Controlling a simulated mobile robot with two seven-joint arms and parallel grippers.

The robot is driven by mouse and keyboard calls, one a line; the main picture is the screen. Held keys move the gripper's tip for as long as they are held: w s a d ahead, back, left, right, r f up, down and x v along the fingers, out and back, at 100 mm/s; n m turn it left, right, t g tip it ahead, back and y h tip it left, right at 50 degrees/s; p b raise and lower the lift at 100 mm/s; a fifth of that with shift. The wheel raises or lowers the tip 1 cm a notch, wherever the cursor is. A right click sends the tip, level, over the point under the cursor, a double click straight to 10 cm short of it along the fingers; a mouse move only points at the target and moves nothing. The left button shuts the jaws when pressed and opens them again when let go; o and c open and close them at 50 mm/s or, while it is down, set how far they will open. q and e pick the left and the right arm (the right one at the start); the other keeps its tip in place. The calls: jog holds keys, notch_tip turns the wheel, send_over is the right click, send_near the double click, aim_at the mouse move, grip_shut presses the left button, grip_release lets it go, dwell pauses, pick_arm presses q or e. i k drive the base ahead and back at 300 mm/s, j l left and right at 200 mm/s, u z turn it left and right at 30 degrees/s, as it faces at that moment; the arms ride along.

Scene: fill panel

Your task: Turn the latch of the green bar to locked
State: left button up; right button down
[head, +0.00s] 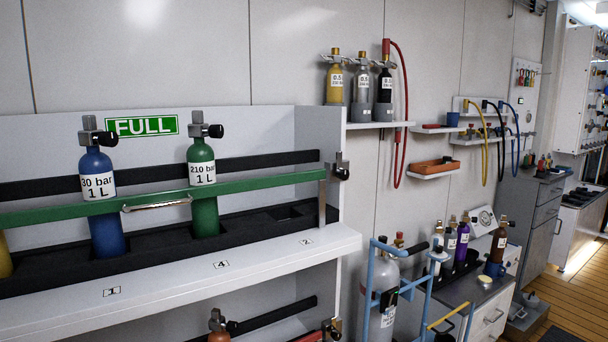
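The green bar (250,187) runs across the front of the upper shelf of the FULL rack, in front of a blue bottle (104,222) and a green bottle (206,217). A metal handle (157,205) is fixed on the bar. The bar's right end meets an upright metal post (322,190) near the rack's right side. A latch with a dark knob (342,170) sits on the edge of the right side panel. It is too small to tell its turn position. Neither of my grippers is in view.
A white shelf edge (190,278) juts out below the bar. A blue trolley (375,285) with a grey cylinder (383,305) stands right of the rack. A lower shelf holds another bottle (218,325). Wall shelves (375,125) with small bottles hang to the right.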

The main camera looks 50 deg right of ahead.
aim_at(342, 174)
jog(key=z, duration=1.7)
